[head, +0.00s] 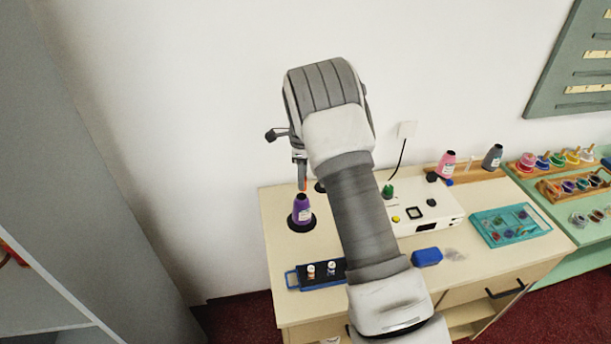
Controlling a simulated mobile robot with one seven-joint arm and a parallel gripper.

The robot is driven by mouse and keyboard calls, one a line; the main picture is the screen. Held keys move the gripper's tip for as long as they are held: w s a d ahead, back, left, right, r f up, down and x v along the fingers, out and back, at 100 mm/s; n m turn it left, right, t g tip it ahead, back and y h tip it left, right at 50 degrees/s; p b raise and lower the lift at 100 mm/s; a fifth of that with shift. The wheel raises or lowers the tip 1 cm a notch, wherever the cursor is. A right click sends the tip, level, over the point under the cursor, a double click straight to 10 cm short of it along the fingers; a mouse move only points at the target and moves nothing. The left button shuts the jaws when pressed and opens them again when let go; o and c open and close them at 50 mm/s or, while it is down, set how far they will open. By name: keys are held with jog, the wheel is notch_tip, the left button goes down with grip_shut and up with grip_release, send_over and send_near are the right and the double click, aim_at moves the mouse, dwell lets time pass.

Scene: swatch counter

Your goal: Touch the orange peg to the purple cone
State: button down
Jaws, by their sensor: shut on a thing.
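The purple cone (301,211), with a pale label and a dark top, stands upright on a round black pad (292,225) at the counter's left end. My gripper (301,172) points down right above the cone. It is shut on the orange peg (303,185), of which only a thin orange strip shows below the fingers. The peg's lower end is at or just above the cone's dark top. I cannot tell whether they touch. My arm crosses the middle of the view and hides part of the counter behind it.
A blue tray (296,279) with small vials lies in front of the cone. Right of my arm are a white device (443,207), a blue block (427,257) and a teal tray (510,228). Pink (446,164) and grey (493,157) cones stand at the back.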

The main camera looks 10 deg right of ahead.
jog(key=shift+f+b, duration=1.05)
jog(key=shift+f, duration=1.05)
jog(key=shift+f+b, duration=0.3)
jog(key=shift+f, duration=0.1)
jog(key=shift+s+f, duration=0.1)
jog(key=shift+f, duration=0.05)
dwell(0.5)
jog(key=shift+r+p, duration=1.2)
jog(key=shift+r, duration=1.4)
